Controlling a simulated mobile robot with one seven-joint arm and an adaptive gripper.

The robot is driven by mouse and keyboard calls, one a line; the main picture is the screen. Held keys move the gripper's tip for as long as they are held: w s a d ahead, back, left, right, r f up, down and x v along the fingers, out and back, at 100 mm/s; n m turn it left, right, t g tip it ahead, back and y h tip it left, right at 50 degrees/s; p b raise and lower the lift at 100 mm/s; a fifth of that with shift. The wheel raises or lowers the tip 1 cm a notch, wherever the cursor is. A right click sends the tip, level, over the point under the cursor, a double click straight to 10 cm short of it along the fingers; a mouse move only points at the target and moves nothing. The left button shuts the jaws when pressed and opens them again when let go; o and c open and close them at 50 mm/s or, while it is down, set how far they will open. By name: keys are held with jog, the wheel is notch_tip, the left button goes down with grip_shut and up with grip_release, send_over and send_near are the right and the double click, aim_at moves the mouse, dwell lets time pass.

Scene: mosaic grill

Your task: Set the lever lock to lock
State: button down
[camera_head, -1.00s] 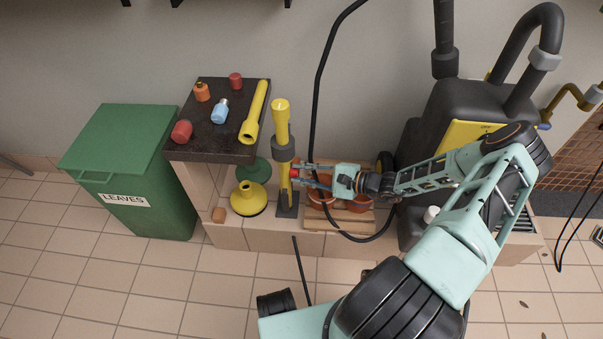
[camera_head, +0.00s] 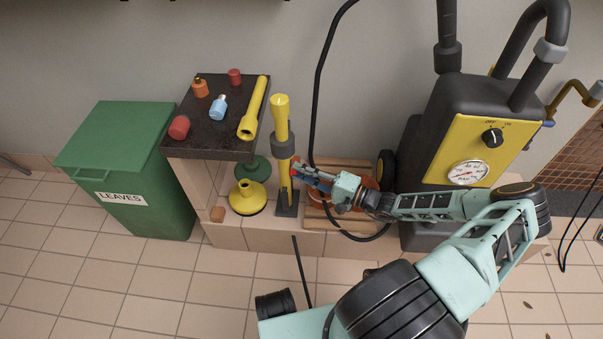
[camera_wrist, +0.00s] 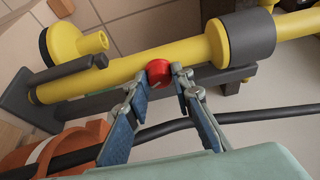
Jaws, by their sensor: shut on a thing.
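The yellow upright tube with a grey collar (camera_head: 282,130) stands on a dark grey base (camera_head: 287,210), left of my gripper (camera_head: 297,171). A small red knob (camera_wrist: 159,71) is on the side of the tube facing me. In the wrist view, the fingertips of my gripper (camera_wrist: 161,76) are closed on the knob from both sides. The tube (camera_wrist: 190,52) runs across the top of that view, with a dark grey bracket (camera_wrist: 237,75) along it. In the head view, the fingers hide most of the knob. I see no lock marking.
A black machine with a yellow panel (camera_head: 465,135) stands right, beside my forearm. A dark-topped counter (camera_head: 205,120) with bottles and a yellow tube is left, near a green bin (camera_head: 125,150). A black hose (camera_head: 318,80) and terracotta pots (camera_wrist: 65,155) are close to my gripper.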

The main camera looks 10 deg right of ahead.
dwell(0.3)
jog(key=c, duration=1.7)
grip_release()
jog(key=v, duration=0.7)
jog(key=shift+s+d, duration=0.15)
jog(key=shift+d, duration=0.1)
